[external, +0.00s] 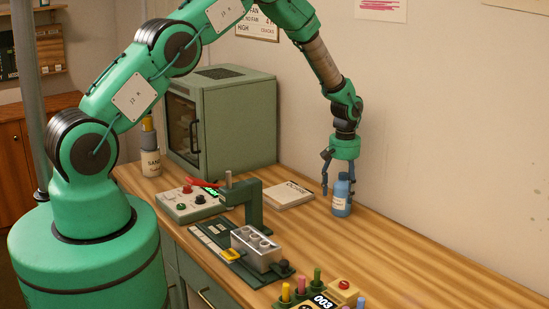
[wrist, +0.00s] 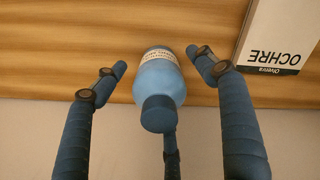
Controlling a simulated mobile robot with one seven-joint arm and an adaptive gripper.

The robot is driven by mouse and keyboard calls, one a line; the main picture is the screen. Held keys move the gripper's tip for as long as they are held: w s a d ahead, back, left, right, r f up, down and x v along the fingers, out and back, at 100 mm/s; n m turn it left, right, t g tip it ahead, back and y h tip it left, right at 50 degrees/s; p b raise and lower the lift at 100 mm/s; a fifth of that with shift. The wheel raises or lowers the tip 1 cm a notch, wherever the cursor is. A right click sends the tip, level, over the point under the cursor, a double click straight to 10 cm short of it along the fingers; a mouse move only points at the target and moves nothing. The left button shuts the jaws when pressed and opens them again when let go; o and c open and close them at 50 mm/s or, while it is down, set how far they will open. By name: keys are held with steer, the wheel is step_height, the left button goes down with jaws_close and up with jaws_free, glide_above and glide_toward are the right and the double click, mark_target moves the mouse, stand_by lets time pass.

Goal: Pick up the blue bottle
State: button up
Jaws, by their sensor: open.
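The blue bottle (external: 342,197) stands upright on the wooden table (external: 400,235) near the wall, with a pale label and a darker blue cap. In the wrist view the bottle (wrist: 158,85) is seen from its cap end, between the spread fingers. My gripper (external: 335,180) is above and around the bottle's upper part, pointing down. In the wrist view my gripper (wrist: 158,65) is open, with one finger at the left, one at the right and one behind the cap. Gaps show between the side fingers and the bottle.
A book marked OCHRE (external: 289,195) lies left of the bottle; it also shows in the wrist view (wrist: 280,40). A green oven-like box (external: 235,125) stands behind. A control box (external: 190,204) and a metal block fixture (external: 257,250) stand nearer. The table right of the bottle is clear.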

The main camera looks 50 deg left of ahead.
mark_target(342, 202)
steer(key=shift+w+d+f+p, duration=0.1)
steer(key=shift+f+p, duration=0.05)
steer(key=shift+f, duration=1.05)
steer(key=shift+w+f+p, duration=0.1)
steer(key=shift+f+p, duration=0.05)
steer(key=shift+f, duration=1.05)
steer(key=c, duration=1.6)
